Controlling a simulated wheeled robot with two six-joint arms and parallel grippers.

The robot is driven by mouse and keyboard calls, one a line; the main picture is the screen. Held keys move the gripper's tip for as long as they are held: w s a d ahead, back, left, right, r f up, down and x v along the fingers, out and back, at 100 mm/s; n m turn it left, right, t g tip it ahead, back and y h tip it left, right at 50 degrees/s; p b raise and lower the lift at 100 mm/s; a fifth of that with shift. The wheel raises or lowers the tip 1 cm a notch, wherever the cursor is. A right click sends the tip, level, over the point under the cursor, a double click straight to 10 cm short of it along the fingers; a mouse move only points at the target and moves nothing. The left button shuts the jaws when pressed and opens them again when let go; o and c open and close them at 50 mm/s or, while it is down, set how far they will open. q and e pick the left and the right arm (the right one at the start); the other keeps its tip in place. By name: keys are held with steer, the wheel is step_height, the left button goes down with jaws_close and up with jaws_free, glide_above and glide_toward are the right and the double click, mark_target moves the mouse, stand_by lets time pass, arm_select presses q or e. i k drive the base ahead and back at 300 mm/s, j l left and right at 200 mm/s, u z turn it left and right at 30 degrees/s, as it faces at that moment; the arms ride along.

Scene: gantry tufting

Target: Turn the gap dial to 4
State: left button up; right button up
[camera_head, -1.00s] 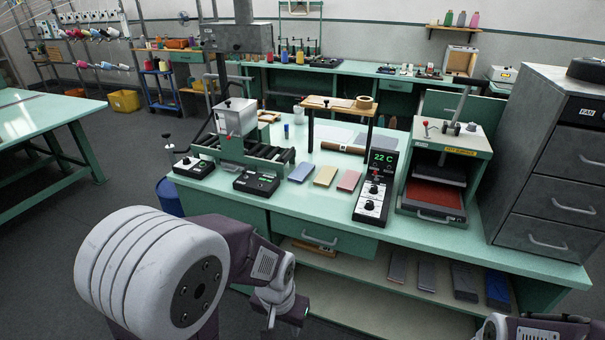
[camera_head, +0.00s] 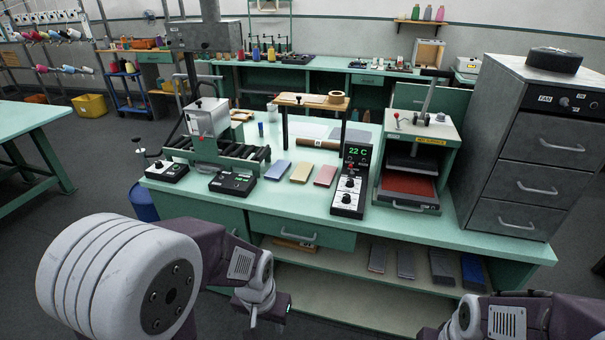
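No label reading "gap" can be made out. A black control box with a knob (camera_head: 167,172) stands at the bench's left front. A second black box (camera_head: 232,184) with a small display sits right of it, by the roller machine (camera_head: 212,145). A taller black panel (camera_head: 349,182) shows "22 C" in green and has two white-marked knobs; their settings are too small to read. My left gripper (camera_head: 265,307) hangs low before the bench, apart from all boxes; its fingers are not clear. My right forearm shows at the bottom right; its gripper fingers are out of frame.
The green bench (camera_head: 440,232) has colored pads (camera_head: 301,173) at its front. Open floor lies at left, near another green table (camera_head: 30,120).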

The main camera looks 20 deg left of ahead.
mark_target(159, 164)
steer(key=u, duration=1.4)
